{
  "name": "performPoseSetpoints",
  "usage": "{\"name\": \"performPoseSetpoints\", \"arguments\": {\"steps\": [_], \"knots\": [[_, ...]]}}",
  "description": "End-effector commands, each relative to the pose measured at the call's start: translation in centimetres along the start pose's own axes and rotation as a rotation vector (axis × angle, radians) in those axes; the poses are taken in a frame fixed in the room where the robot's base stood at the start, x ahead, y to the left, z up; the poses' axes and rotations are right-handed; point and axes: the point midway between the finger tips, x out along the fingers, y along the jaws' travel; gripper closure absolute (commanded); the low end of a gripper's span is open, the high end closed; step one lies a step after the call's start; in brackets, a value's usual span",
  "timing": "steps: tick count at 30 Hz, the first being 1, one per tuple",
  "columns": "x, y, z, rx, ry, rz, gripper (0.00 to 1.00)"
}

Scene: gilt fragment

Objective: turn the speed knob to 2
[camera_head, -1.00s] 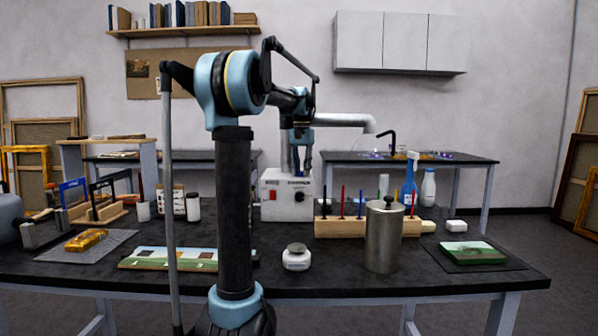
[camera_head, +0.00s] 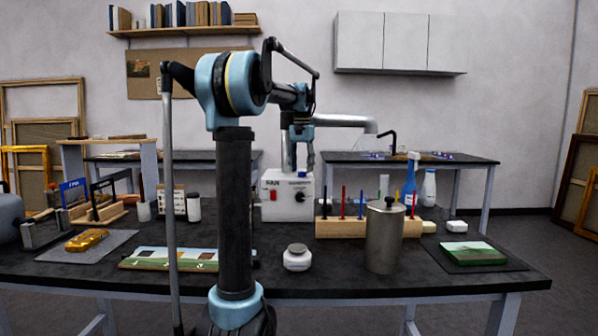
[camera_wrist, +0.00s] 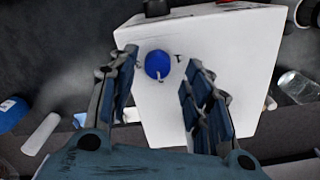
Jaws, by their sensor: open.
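A white control box (camera_head: 285,207) stands at the back of the black table. Its front has a red switch (camera_head: 273,196), a dark round knob (camera_head: 299,197) and small printed lettering that I cannot read surely. My gripper (camera_head: 303,164) is just above the box, pointing down. In the wrist view a blue round knob (camera_wrist: 157,65) with a pale pointer mark sits on the white box face. My open gripper (camera_wrist: 162,60) has one finger on each side of it, with gaps showing. I cannot tell the setting or which knob is the speed one.
A wooden rack (camera_head: 345,228) with upright coloured tools stands right of the box. A steel canister (camera_head: 384,238) and a white jar (camera_head: 297,257) stand nearer the front. A grey duct (camera_head: 345,121) runs behind my gripper. Small bottles (camera_head: 193,207) are left of the box.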

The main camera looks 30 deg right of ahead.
Motion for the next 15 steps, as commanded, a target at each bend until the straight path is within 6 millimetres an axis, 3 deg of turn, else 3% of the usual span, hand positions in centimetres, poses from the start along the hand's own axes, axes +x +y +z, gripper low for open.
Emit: {"name": "performPoseSetpoints", "arguments": {"steps": [15], "knots": [[-8.8,-0.3,-0.2,-0.001,0.0,0.0,0.54]]}}
